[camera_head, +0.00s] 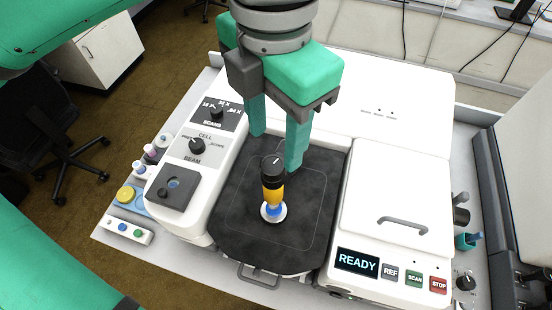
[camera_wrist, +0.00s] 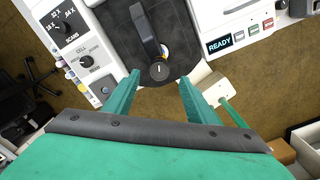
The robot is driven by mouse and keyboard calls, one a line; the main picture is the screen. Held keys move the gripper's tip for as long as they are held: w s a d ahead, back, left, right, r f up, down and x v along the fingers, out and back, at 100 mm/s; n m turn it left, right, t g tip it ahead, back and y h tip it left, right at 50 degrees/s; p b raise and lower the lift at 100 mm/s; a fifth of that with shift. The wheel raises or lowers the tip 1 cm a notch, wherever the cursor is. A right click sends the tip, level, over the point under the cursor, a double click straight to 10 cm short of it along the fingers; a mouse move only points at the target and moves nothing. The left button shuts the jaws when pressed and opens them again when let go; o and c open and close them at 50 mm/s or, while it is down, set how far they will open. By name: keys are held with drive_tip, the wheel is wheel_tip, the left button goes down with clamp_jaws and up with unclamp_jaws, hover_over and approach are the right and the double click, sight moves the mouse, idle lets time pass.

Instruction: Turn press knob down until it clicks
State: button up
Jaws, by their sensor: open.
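The press knob (camera_head: 273,163) is a round black knob with a white pointer line, on top of an upright press with a yellow and blue body (camera_head: 273,193). The press stands above a white disc (camera_head: 262,212) on the dark platform. My gripper (camera_head: 275,152) points down with its two green fingers apart and empty, close behind the knob in the head view. In the wrist view the knob (camera_wrist: 158,72) appears between the fingertips (camera_wrist: 159,77). I see no contact, and the exact height gap is unclear. A dark arm-like part (camera_wrist: 145,30) runs up from the knob there.
The dark platform (camera_head: 232,228) lies between the left control panel (camera_head: 197,147) with dials and the white right housing (camera_head: 395,190) with a handle. The display (camera_head: 357,263) reads READY, with REF, SCAN and STOP buttons beside it. Small colored items (camera_head: 150,155) stand at left.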

sight(274, 164)
wheel_tip(274, 164, down, 8)
drive_tip(key=shift+r, duration=0.1)
idle(0.4)
drive_tip(key=shift+a, duration=0.1)
drive_tip(key=c, duration=1)
drive_tip(key=shift+c, duration=0.2)
